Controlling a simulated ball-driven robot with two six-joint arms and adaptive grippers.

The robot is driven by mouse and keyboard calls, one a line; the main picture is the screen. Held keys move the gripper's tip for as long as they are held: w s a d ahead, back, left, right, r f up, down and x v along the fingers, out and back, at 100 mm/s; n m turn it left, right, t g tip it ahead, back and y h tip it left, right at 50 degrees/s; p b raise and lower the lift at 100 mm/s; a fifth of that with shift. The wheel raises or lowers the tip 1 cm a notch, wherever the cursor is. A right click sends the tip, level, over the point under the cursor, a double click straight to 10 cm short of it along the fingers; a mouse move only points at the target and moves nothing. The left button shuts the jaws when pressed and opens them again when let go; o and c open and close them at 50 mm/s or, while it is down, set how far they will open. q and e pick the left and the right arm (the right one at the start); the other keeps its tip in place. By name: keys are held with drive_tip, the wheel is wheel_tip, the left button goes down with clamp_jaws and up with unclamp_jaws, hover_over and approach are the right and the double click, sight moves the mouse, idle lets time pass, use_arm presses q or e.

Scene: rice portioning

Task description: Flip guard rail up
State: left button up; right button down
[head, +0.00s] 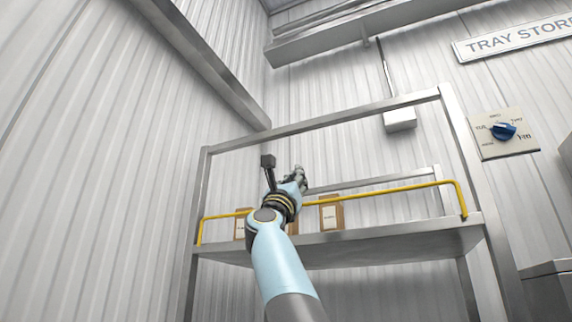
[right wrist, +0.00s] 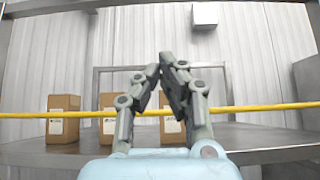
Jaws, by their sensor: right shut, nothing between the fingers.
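The yellow guard rail (head: 392,190) stands upright along the front edge of the metal shelf (head: 400,238) in the head view. It also crosses the right wrist view (right wrist: 255,107) from side to side, passing behind my fingers. My right gripper (head: 299,172) is at the rail, near the middle of the shelf front. In the right wrist view my right gripper (right wrist: 167,62) is shut and empty, its fingertips together above the rail's line. I cannot tell whether the fingers touch the rail. My left gripper is not in view.
Brown labelled packages stand on the shelf behind the rail, one right of my arm (head: 331,214) and one at the left in the right wrist view (right wrist: 63,118). A steel frame (head: 320,122) surrounds the shelf. A blue dial (head: 503,131) is on the right wall.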

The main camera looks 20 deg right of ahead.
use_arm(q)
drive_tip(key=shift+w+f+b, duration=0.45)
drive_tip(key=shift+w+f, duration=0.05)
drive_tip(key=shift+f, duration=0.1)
use_arm(e)
drive_tip(key=s+a, duration=0.2)
drive_tip(key=a, duration=0.2)
drive_tip(key=shift+s+a+r, duration=0.25)
drive_tip(key=shift+s+a, duration=0.05)
drive_tip(key=shift+s, duration=0.1)
drive_tip(key=shift+s, duration=0.1)
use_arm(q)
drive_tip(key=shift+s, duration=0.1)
